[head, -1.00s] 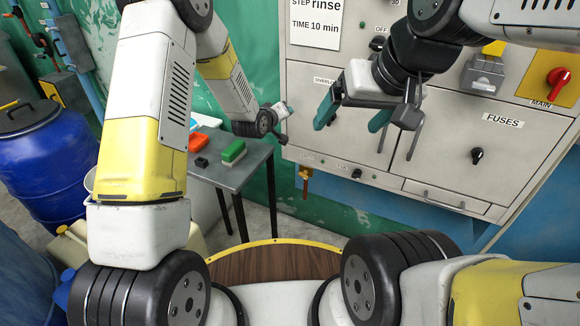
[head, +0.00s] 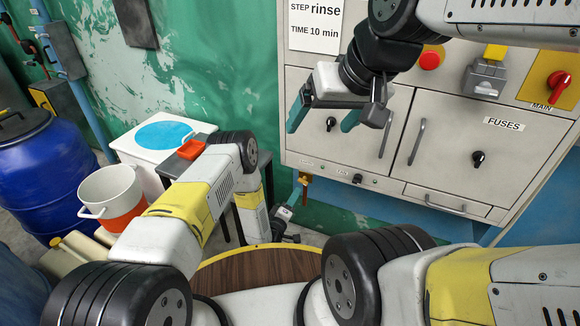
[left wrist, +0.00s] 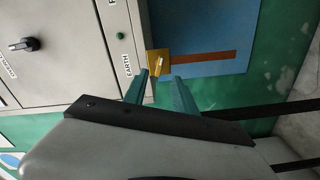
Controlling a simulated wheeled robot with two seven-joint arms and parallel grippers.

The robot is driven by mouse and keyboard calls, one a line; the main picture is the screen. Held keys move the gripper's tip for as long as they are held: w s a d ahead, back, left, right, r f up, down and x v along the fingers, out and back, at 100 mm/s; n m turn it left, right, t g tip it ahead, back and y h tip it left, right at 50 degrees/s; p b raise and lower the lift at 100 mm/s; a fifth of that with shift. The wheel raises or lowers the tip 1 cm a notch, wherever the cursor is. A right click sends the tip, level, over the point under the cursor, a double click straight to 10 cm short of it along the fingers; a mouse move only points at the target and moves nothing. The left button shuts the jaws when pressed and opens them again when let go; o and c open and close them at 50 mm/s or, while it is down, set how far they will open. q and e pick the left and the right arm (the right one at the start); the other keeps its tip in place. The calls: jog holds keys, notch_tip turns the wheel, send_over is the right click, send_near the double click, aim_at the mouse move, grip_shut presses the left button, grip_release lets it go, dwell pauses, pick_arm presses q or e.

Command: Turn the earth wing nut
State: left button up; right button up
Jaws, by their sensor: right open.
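The earth wing nut is a small brass piece (head: 304,180) under the lower left edge of the grey cabinet. In the left wrist view the brass wing nut (left wrist: 159,62) sits on a yellow plate beside the EARTH label. My left gripper (head: 285,215) is low, below the nut in the head view; its fingers are hard to make out there. In the left wrist view my left gripper (left wrist: 160,84) is open and empty, with the nut beyond the gap between its teal fingertips. My right gripper (head: 322,114) is open and empty before the cabinet front.
The grey cabinet (head: 450,130) has knobs, door handles and a red button (head: 430,60). A white box with a blue round top (head: 165,136) and a white and orange bucket (head: 110,195) stand left. A blue drum (head: 45,170) stands farther left. A round wooden top (head: 255,275) lies in front.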

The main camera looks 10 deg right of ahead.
aim_at(302, 183)
pick_arm(q)
jog(key=x, duration=0.7)
jog(key=shift+w+d, duration=0.15)
jog(key=shift+w, duration=0.05)
grip_shut()
